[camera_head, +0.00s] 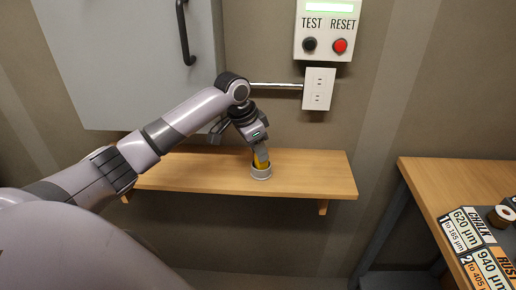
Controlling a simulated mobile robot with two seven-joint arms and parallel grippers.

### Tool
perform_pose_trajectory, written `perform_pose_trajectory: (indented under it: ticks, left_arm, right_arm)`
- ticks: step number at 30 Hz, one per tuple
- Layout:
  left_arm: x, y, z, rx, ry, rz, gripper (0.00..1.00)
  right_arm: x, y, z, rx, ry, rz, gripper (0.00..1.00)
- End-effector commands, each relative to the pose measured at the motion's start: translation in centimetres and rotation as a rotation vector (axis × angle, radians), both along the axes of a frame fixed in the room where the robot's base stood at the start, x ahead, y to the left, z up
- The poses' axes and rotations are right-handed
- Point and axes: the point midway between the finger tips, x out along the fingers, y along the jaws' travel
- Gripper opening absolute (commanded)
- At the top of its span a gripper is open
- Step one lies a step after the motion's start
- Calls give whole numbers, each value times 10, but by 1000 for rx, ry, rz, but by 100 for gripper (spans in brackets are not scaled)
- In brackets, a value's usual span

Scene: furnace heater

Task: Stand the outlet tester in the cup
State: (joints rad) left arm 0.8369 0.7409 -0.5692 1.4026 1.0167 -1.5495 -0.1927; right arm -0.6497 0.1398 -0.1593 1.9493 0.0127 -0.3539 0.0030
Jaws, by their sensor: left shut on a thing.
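My right gripper is not in view.
The wooden shelf (310,174) is clear on both sides of the cup. A white outlet (318,89) and a TEST/RESET box (325,30) are on the wall above. A grey cabinet (130,60) hangs at left. A workbench (440,185) with labelled boxes (462,231) stands at right.

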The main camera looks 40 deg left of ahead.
Motion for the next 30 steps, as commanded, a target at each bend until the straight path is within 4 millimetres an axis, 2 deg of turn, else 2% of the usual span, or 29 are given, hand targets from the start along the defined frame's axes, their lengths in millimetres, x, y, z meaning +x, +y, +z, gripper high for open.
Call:
perform_pose_trajectory:
  ticks: [11, 12, 14, 15, 24, 30]
  left_arm:
    - [0, 0, 0, 0, 0, 0, 0]
    - [0, 0, 0, 0, 0, 0, 35]
    - [0, 0, 0, 0, 0, 0, 55]
    - [0, 0, 0, 0, 0, 0, 58]
    - [-1, 1, 2, 1, 0, 0, 58]
    - [-7, 5, 27, 2, -4, 1, 58]
  right_arm:
    - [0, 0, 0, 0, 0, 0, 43]
    - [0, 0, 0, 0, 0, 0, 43]
    - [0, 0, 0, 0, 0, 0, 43]
    - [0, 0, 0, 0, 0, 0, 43]
    - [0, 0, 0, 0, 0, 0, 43]
    - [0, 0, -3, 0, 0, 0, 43]
